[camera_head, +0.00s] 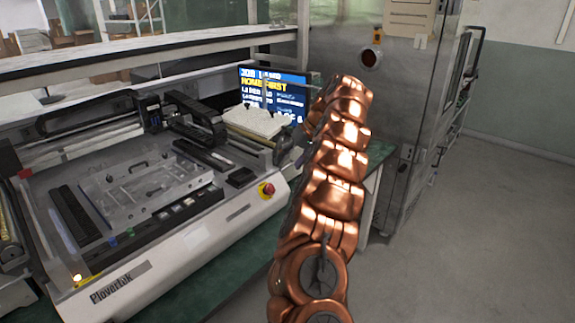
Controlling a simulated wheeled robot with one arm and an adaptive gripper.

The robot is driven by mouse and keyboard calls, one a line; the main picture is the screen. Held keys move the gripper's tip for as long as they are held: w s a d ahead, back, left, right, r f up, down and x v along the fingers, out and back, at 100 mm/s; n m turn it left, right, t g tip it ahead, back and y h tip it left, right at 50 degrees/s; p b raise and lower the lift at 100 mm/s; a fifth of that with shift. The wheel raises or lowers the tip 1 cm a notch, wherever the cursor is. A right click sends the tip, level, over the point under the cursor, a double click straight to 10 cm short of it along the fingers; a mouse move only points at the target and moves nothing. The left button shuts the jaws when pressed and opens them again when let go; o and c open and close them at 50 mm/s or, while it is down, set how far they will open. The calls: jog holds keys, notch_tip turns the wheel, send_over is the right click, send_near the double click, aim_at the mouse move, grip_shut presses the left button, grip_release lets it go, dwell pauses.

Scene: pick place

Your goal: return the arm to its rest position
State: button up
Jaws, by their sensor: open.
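My copper-coloured arm (335,165) rises from the bottom middle of the head view and reaches away from me. Its far end bends over to the left near the screen. I see no object clearly held by the arm.
A grey Plovertek machine (185,240) with a red stop button (266,190) stands on a green-topped bench to the left. A lit screen (272,92) is behind it, close to my arm. A metal cabinet (395,100) stands behind right. The floor (480,240) at right is clear.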

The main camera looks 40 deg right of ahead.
dwell(0.5)
jog(key=s+a+r+n+g, duration=0.1)
jog(key=s+a+r, duration=0.25)
jog(key=a, duration=0.65)
jog(key=s+a+r+n+g+y+p, duration=0.15)
jog(key=s+a, duration=0.35)
jog(key=a, duration=0.5)
jog(key=s+a+r+n+g+h, duration=0.1)
jog(key=s+a+r+n, duration=0.2)
jog(key=a, duration=0.8)
jog(key=s+a+f+m+g+h, duration=0.1)
jog(key=s+a, duration=0.1)
jog(key=s, duration=0.5)
jog(key=s+a+f+g+h, duration=0.1)
jog(key=s+a, duration=0.2)
jog(key=s, duration=0.3)
jog(key=s+d+f+m+h, duration=0.1)
jog(key=s+f, duration=0.3)
jog(key=s, duration=0.5)
jog(key=s+d+f+h, duration=0.1)
jog(key=s+f, duration=0.3)
jog(key=s, duration=0.6)
jog(key=shift+d+m+g+p, duration=0.35)
jog(key=shift+d+p, duration=0.05)
jog(key=shift+d, duration=0.2)
jog(key=shift+f+h, duration=0.1)
jog(key=shift+h, duration=0.15)
jog(key=shift+c, duration=0.3)
